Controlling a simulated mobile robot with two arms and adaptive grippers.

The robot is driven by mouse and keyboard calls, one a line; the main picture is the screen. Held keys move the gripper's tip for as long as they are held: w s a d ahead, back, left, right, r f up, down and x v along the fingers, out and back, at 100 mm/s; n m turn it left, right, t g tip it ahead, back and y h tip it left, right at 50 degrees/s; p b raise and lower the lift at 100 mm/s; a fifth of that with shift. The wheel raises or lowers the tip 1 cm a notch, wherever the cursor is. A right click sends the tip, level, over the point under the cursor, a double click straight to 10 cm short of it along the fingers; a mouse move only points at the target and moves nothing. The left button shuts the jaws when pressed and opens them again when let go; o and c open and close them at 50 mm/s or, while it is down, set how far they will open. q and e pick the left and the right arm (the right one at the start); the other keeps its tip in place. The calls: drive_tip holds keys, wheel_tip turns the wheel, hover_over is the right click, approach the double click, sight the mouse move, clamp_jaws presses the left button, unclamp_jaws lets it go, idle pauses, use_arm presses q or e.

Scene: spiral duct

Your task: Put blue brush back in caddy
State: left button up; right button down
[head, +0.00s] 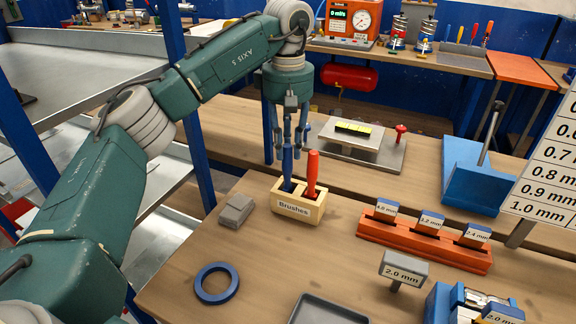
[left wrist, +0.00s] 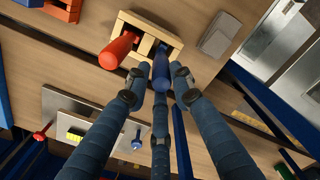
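The blue brush (head: 287,166) stands upright in the left slot of the wooden caddy (head: 291,208) labelled "Brushes". A red brush (head: 312,176) stands in the slot to its right. My left gripper (head: 290,148) is above the caddy, pointing down, with its fingers spread around the top of the blue handle. In the left wrist view, the blue brush (left wrist: 161,66) lies between the fingertips (left wrist: 159,78), with gaps at the sides. The red brush (left wrist: 119,49) is beside it in the caddy (left wrist: 165,38). The bristle ends are hidden. My right gripper is not in view.
A grey block (head: 236,211) sits left of the caddy and a blue ring (head: 216,283) in front. An orange gauge rack (head: 421,243) is to the right. A plate stand (head: 350,148) is behind. The tabletop between caddy and rack is clear.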

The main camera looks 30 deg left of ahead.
use_arm(q)
wheel_tip(320, 180, up, 4)
drive_tip(key=shift+r, duration=0.25)
idle(0.4)
